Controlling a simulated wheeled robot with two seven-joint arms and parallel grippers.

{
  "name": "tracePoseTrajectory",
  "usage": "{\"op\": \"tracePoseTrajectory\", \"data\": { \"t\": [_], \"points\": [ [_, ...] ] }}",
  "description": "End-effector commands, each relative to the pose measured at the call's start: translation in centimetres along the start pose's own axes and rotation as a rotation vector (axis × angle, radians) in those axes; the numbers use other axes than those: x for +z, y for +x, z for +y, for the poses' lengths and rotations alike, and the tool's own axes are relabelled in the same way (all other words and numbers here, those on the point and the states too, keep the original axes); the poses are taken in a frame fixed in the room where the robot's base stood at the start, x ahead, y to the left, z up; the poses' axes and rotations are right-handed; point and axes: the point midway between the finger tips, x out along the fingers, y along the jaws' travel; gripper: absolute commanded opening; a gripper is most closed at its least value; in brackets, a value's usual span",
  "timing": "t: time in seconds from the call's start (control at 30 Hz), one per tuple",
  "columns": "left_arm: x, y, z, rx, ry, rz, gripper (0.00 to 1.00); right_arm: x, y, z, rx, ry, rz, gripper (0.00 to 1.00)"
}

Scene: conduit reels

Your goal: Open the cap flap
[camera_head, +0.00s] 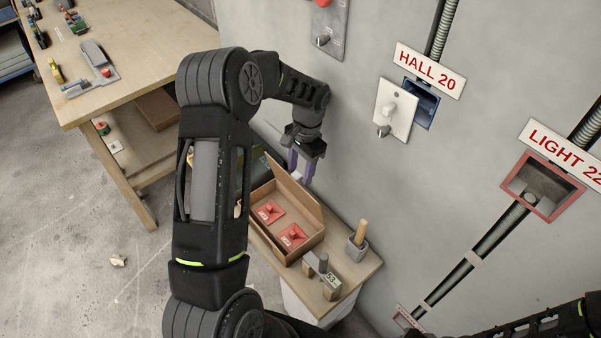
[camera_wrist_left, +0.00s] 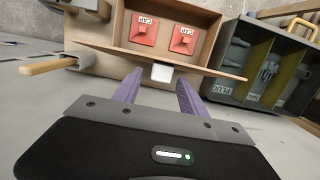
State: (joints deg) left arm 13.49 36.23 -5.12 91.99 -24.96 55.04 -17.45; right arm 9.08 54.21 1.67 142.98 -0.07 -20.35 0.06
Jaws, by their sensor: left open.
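The cardboard box (camera_head: 278,258) stands on a small wooden bench against the wall. Its flap (camera_head: 298,202) stands up along the wall side, so two red caps marked CAP (camera_head: 291,236) show inside. In the left wrist view the flap's edge (camera_wrist_left: 215,72) runs across the box, with a white tab (camera_wrist_left: 161,72) on it. My left gripper (camera_head: 301,174) is over the flap's upper edge. Its purple fingers (camera_wrist_left: 160,78) are open, one on each side of the tab, with gaps visible. My right gripper is not in view.
A wood-handled tool in a grey holder (camera_head: 357,245) and a small device with a display (camera_head: 331,284) stand right of the box. A dark divided bin (camera_wrist_left: 265,65) is beside it. Wall boxes sit above, and a workbench (camera_head: 140,50) stands at left.

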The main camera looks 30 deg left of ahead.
Motion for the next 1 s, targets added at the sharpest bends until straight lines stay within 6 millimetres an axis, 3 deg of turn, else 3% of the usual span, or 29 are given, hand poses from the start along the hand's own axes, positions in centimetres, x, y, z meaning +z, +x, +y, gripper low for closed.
{"op": "tracePoseTrajectory", "data": {
  "t": [0.4,1.0],
  "points": [
    [-0.1,-6.0,0.1,0.0,0.002,0.002,0.49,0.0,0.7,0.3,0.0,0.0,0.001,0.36],
    [-0.1,-6.4,0.1,0.001,0.002,0.001,0.49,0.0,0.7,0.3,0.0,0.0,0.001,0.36]
  ]
}}
